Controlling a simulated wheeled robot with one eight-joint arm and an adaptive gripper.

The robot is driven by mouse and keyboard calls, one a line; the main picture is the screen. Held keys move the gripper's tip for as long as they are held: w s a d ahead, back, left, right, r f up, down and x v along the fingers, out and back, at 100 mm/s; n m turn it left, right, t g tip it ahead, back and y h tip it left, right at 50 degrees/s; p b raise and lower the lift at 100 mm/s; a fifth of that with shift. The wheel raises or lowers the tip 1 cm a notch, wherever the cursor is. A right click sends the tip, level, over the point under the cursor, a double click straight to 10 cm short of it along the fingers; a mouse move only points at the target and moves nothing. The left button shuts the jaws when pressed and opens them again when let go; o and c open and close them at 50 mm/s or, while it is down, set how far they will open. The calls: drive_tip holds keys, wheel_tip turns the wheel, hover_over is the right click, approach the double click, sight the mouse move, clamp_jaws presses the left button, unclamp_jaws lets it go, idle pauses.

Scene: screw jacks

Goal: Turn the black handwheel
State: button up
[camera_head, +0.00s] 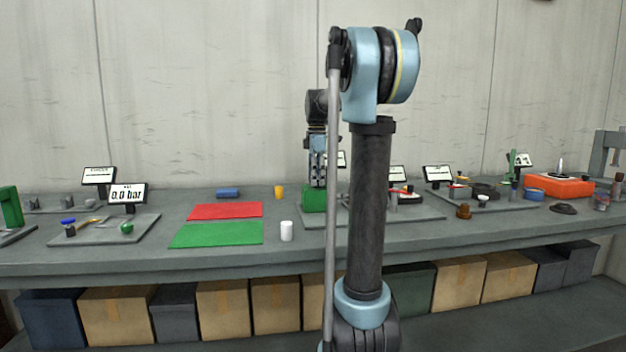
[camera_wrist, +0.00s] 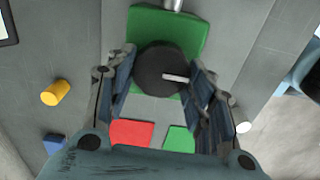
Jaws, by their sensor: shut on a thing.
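The black handwheel (camera_wrist: 160,72) is a dark round disc with a light grey bar on its face, in the wrist view. It sits over a green block (camera_wrist: 185,26), which also shows in the head view (camera_head: 313,201). My gripper (camera_head: 318,184) reaches down from above onto the block. In the wrist view its two fingers stand on the left and right of the handwheel, shut on it. In the head view I cannot make out the handwheel between the fingers.
A red mat (camera_head: 225,211) and a green mat (camera_head: 216,235) lie left of the block. A white cylinder (camera_head: 287,231), a yellow cylinder (camera_head: 279,192) and a blue cylinder (camera_head: 228,193) stand or lie nearby. Small display screens and other fixtures line the bench.

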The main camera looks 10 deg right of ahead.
drive_tip(key=shift+d+m, duration=0.35)
drive_tip(key=shift+m, duration=0.35)
drive_tip(key=shift+w, duration=0.1)
idle(1.0)
drive_tip(key=o, duration=1)
drive_tip(key=shift+o, duration=0.3)
drive_tip(key=shift+a, duration=0.1)
drive_tip(key=shift+r, duration=0.15)
wheel_tip(320, 180, up, 12)
drive_tip(key=shift+f, duration=0.2)
